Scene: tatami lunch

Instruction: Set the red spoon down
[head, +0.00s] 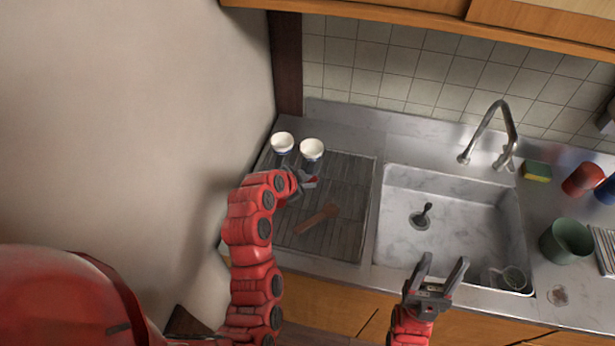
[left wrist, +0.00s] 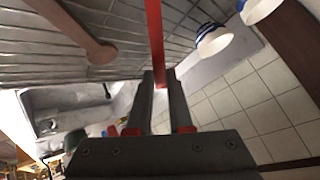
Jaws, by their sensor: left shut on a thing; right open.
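The red spoon (left wrist: 154,35) shows in the left wrist view as a long thin red strip between the fingertips of my left gripper (left wrist: 160,82). My left gripper (head: 310,184) is shut on it, over the ribbed draining rack (head: 350,175) at the left of the sink. In the head view only a small bit of red shows at the fingertips, so most of the spoon is hidden there. Its far end runs out of the wrist view. My right gripper (head: 437,277) is open and empty above the front edge of the sink.
Two white-and-blue cups (head: 282,143) (head: 312,150) stand at the rack's back. A brown wooden utensil (head: 317,218) lies on the rack in front of my left gripper. The sink (head: 455,210) holds a dark utensil and a glass (head: 514,278). A green cup (head: 567,243) stands right.

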